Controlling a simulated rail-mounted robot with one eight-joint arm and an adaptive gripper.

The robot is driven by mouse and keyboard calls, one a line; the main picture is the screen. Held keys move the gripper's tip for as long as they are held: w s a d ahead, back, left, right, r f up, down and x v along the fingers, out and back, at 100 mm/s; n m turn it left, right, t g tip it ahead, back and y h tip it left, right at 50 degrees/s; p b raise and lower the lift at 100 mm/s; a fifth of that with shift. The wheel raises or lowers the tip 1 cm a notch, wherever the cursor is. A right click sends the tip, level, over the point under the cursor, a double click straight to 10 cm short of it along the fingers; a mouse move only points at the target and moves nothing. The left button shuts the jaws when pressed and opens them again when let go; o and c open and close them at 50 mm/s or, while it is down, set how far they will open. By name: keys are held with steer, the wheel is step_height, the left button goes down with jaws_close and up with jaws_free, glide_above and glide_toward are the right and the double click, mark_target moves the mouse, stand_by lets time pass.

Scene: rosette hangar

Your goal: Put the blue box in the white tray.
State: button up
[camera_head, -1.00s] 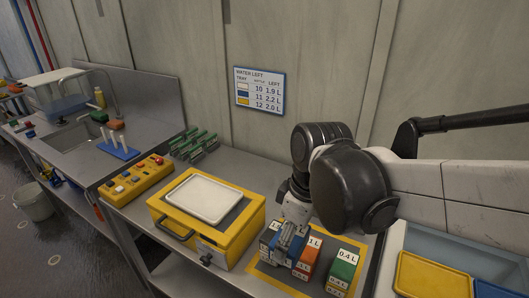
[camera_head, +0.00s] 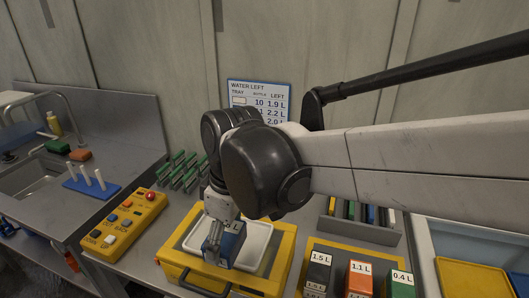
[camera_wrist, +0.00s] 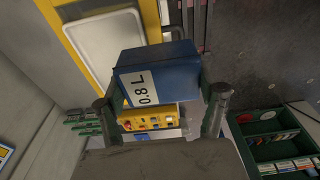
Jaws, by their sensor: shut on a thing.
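The blue box (camera_head: 229,247), labelled 0.8 L in the wrist view (camera_wrist: 175,72), is held in my gripper (camera_head: 214,243). The two fingers (camera_wrist: 162,106) are shut on its sides. The white tray (camera_head: 257,240) lies on top of a yellow case. In the wrist view the tray (camera_wrist: 103,45) is at upper left, partly behind the box. The gap between box and tray cannot be told.
Black (camera_head: 319,270), orange (camera_head: 359,279) and green (camera_head: 402,285) boxes stand at the right. A yellow button panel (camera_head: 126,222) and green racks (camera_head: 178,172) are left of the yellow case (camera_head: 275,275). A blue holder with white tubes (camera_head: 91,186) is farther left.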

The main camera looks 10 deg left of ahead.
steer(key=w+f, duration=0.2)
steer(key=w, duration=0.1)
steer(key=w+d+f, duration=0.1)
steer(key=w+f, duration=0.1)
steer(key=w, duration=0.1)
steer(key=w+d+f, duration=0.1)
steer(key=w+f, duration=0.1)
steer(key=w, duration=0.2)
steer(key=shift+d+p, duration=0.1)
steer(key=shift+p, duration=0.25)
steer(key=shift+f, duration=2.05)
steer(key=shift+f, duration=0.2)
steer(key=o, duration=1.3)
steer(key=shift+c, duration=0.2)
steer(key=shift+r, duration=0.15)
